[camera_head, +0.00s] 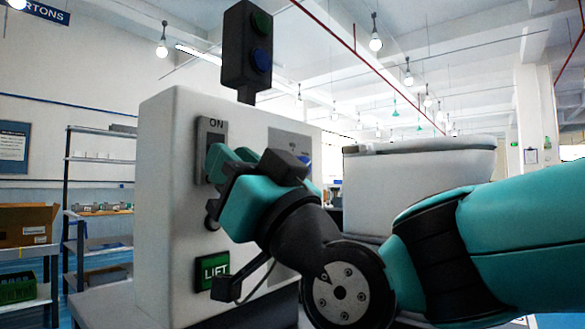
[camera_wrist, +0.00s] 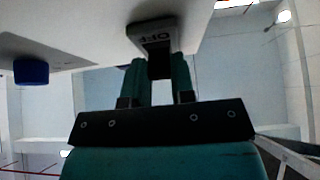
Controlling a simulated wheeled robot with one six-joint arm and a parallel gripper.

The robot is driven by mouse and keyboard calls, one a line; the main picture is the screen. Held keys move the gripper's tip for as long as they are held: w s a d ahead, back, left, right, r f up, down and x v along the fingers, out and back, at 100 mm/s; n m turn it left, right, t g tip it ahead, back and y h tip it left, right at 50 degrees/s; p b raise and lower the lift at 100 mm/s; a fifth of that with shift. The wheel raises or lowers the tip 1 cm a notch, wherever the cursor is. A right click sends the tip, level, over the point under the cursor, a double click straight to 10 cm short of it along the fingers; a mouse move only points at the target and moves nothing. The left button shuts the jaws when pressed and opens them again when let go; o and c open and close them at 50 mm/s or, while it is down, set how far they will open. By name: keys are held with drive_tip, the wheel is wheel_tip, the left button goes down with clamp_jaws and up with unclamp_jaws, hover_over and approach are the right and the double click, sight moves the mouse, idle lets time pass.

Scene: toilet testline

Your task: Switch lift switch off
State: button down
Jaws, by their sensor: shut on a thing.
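The lift switch (camera_head: 213,132) is a grey plate marked ON at its top, on the front of the white control box. A green LIFT label (camera_head: 213,271) sits below it on the same face. My gripper (camera_head: 219,161) is at the switch and hides its lower part in the head view. In the wrist view, the teal fingers of my gripper (camera_wrist: 160,68) are shut on the switch's dark lever, beside the plate's OFF marking (camera_wrist: 157,39). The lever's exact position is hard to tell.
A blue knob (camera_wrist: 31,72) sticks out of the box beside the switch. A signal tower (camera_head: 247,50) with green and blue lamps stands above the box (camera_head: 168,200). A white toilet (camera_head: 420,165) is behind my arm. Shelves (camera_head: 100,160) stand at the left.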

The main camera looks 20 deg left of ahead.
drive_tip(key=c, duration=1)
unclamp_jaws()
drive_tip(key=shift+o, duration=0.2)
drive_tip(key=shift+f, duration=0.1)
drive_tip(key=b+v, duration=0.6)
drive_tip(key=v, duration=0.6)
